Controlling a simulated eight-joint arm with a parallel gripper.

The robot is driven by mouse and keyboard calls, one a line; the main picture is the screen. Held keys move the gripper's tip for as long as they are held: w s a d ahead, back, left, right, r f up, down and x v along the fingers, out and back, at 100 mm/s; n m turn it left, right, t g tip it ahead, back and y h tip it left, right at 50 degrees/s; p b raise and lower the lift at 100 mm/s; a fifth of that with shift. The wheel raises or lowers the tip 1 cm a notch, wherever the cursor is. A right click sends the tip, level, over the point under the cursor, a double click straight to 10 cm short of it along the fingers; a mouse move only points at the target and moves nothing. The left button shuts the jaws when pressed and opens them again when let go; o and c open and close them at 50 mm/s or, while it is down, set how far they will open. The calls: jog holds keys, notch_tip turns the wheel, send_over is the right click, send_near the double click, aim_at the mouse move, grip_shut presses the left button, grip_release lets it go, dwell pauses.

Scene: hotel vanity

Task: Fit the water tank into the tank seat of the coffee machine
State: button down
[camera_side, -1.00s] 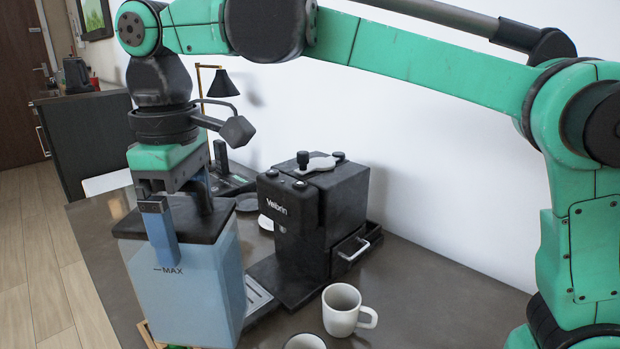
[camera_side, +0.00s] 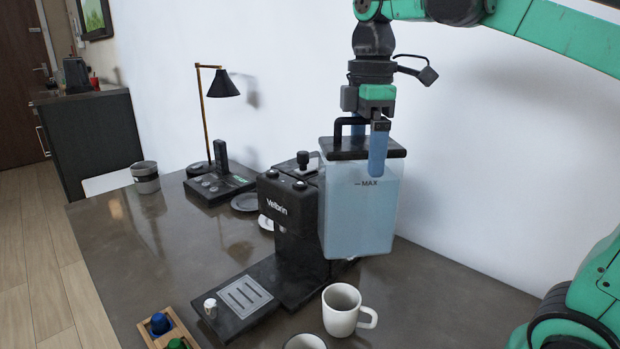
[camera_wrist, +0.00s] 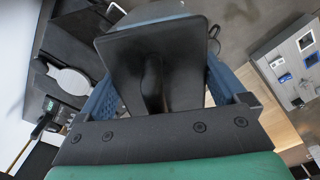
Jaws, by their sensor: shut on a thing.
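My gripper (camera_side: 368,142) is shut on the water tank (camera_side: 358,215), a translucent blue box with a dark lid, a handle and a MAX mark. The tank hangs upright at the right of the black coffee machine (camera_side: 283,222) in the side view and covers part of it. The tank seat is hidden behind the tank, and I cannot tell whether the tank touches the machine. In the wrist view the dark lid and handle of the tank (camera_wrist: 125,62) sit between my blue fingers, with part of the coffee machine (camera_wrist: 72,82) to the left.
A white mug (camera_side: 342,312) stands just in front of the tank, with another cup (camera_side: 304,342) at the bottom edge. A capsule tray (camera_side: 165,330) lies at front left. A phone (camera_side: 220,180), a lamp (camera_side: 223,85) and a grey cup (camera_side: 146,178) stand behind.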

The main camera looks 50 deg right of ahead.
jog(key=s+d+r+m, duration=0.1)
jog(key=d+r+m, duration=0.1)
jog(key=d+m, duration=0.3)
jog(key=s+d+r+m, duration=0.2)
jog(key=d+m, duration=0.3)
jog(key=d, duration=0.6)
jog(key=shift+s+d+r, duration=0.15)
jog(key=shift+s+r, duration=0.15)
jog(key=shift+r, duration=0.4)
jog(key=shift+f, duration=0.1)
notch_tip(320, 180, down, 19)
jog(key=shift+f, duration=0.35)
